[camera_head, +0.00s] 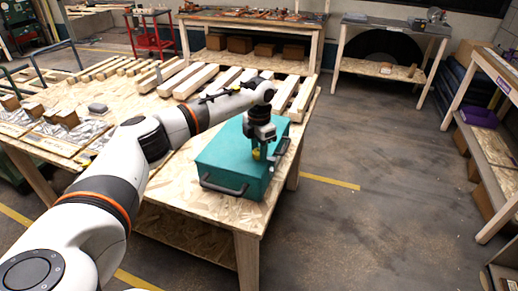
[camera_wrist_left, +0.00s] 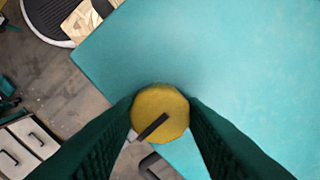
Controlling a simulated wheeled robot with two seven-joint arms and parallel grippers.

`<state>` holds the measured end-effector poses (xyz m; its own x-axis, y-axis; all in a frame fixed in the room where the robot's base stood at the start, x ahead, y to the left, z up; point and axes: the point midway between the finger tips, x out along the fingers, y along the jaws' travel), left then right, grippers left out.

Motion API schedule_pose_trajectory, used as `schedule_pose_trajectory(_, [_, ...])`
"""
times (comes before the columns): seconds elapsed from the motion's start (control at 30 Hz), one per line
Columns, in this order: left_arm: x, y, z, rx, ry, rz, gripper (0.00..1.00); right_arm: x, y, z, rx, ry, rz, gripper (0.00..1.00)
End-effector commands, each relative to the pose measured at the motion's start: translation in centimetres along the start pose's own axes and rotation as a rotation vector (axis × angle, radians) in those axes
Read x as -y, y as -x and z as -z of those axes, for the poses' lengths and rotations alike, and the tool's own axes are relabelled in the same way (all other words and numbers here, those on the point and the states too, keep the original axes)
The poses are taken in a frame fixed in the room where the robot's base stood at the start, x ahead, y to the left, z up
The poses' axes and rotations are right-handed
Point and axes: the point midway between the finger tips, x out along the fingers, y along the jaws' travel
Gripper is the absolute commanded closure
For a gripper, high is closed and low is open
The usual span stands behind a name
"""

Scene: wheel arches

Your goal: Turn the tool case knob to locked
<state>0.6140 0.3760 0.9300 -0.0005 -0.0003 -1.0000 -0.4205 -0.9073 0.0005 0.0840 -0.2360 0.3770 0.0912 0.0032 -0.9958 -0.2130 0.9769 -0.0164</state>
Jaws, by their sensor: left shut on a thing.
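The teal tool case (camera_head: 222,160) lies flat on the wooden workbench, with a black handle (camera_head: 224,187) on its front side. Its round yellow knob (camera_head: 257,154) is on the top face. My left gripper (camera_head: 259,149) points straight down over the case and is shut on the knob. In the left wrist view the knob (camera_wrist_left: 172,102) sits between the two dark green fingers. A black bar on it slants from lower left to upper right. I cannot make out any locked mark. My right gripper is out of view.
The workbench (camera_head: 210,208) also carries wooden slats (camera_head: 196,81) behind the case and small blocks at the left. Further benches stand at the back, and a shelf (camera_head: 485,145) stands at the right. The floor (camera_head: 370,150) right of the workbench is clear.

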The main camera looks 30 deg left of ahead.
Motion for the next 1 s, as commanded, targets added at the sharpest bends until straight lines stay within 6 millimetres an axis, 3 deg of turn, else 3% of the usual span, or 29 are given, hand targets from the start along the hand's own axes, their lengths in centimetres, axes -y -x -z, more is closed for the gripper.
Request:
schedule_pose_trajectory(0.37, [0.0,0.1,0.0,-0.001,-0.004,0.001,0.86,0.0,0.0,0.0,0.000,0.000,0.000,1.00])
schedule_pose_trajectory(0.4, [0.0,0.1,0.0,-0.001,-0.004,0.001,0.61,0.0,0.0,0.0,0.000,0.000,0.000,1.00])
schedule_pose_trajectory(0.53, [0.0,0.0,0.0,-0.001,-0.003,0.001,0.41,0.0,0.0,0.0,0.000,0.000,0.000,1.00])
schedule_pose_trajectory(0.83, [0.0,0.1,0.0,-0.001,-0.003,0.001,0.41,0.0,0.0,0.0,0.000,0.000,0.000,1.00])
schedule_pose_trajectory(1.0, [0.1,1.9,0.1,-0.004,-0.003,0.002,0.41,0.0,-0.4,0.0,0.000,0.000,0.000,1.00])
